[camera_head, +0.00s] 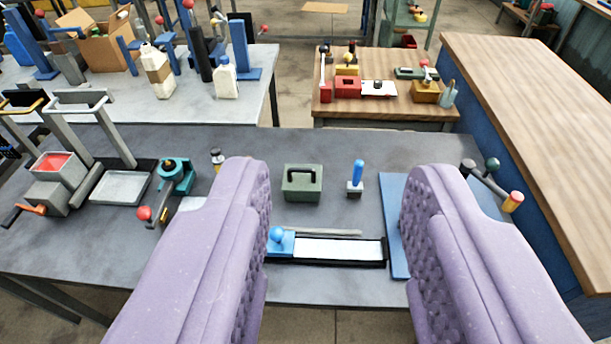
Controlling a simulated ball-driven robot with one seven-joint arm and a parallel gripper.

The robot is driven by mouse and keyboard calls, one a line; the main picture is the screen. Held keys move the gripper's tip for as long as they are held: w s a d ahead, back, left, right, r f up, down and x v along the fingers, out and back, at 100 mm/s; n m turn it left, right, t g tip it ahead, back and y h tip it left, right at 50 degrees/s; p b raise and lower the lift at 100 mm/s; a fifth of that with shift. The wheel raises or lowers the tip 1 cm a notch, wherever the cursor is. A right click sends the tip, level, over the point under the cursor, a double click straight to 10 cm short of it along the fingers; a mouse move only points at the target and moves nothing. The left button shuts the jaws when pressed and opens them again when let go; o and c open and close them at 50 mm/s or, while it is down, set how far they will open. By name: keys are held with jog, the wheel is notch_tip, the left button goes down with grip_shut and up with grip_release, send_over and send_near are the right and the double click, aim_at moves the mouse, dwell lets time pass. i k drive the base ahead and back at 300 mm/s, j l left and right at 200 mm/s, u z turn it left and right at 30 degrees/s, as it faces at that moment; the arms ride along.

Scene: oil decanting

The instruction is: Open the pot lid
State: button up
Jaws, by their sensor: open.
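My gripper (337,178) is open, with two thick purple fingers spread wide and nothing between their pads. A squat green box (302,190) with a dark arched handle on its top stands on the grey table, beyond the fingers and left of the gap's middle. It looks closed and is the most pot-like thing here, but I cannot tell for sure that it is the pot with its lid. My fingers do not appear to touch it. The left finger hides part of the table.
The grey table (150,255) also bears a blue-handled tool (356,178), a black tray with a white strip (338,250), a blue plate (393,215), a teal device (175,177) and a cranked grey machine (55,183). A wooden bench (545,110) stands at right.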

aim_at(296, 178)
jog(key=i+j, duration=0.15)
jog(key=i, duration=0.55)
jog(key=i+j, duration=0.1)
jog(key=i, duration=0.55)
